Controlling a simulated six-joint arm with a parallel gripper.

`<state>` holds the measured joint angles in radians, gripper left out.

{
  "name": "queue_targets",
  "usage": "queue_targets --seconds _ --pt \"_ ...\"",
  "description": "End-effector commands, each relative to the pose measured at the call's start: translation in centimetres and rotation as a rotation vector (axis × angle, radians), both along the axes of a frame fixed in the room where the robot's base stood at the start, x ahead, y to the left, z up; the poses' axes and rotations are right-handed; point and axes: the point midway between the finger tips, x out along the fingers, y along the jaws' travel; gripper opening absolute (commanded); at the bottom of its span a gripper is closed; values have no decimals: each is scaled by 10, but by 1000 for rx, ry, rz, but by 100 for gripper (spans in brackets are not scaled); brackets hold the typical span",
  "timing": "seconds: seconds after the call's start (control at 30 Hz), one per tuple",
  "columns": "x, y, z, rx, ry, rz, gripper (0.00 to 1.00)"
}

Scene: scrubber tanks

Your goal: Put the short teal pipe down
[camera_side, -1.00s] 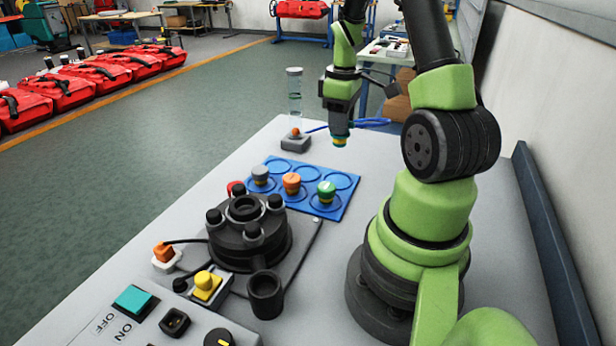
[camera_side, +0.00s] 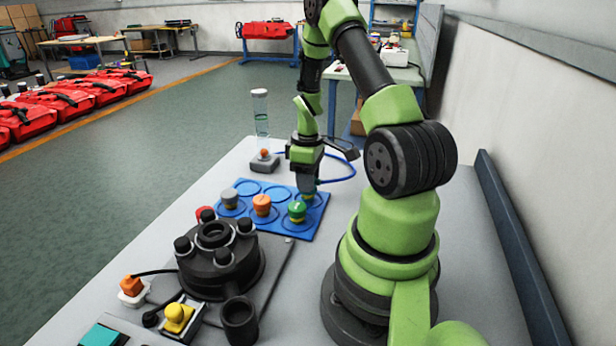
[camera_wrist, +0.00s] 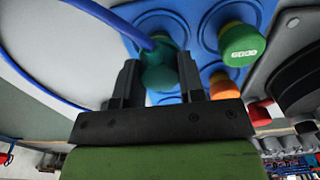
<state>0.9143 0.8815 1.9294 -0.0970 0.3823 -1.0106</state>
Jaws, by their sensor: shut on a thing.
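The short teal pipe (camera_wrist: 158,76) shows between my gripper's dark fingers in the wrist view. My gripper (camera_side: 306,184) is shut on it, low over the back right of the blue tray (camera_side: 284,227). The pipe hangs about upright over a ring place of the tray. In the side view its lower end is mostly hidden by the fingers and the green-topped part, so I cannot tell whether it touches the tray. My gripper also fills the lower middle of the wrist view (camera_wrist: 158,84).
Grey (camera_side: 230,198), orange (camera_side: 262,204) and green (camera_side: 297,210) topped parts stand in the tray's front row. A black flanged fitting (camera_side: 220,262) is in front. A clear tube on a stand (camera_side: 261,122) is behind. A blue hose (camera_side: 343,178) runs beside my gripper.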

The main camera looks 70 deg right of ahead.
Motion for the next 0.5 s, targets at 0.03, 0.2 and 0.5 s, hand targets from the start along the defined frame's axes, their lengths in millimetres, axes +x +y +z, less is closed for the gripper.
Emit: queue_targets --seconds 0.03,0.2,0.5 --pt "0 0 -2 0 0 0 0" --pt "0 0 -1 0 0 0 62" --pt "0 0 4 -1 -1 -1 62"
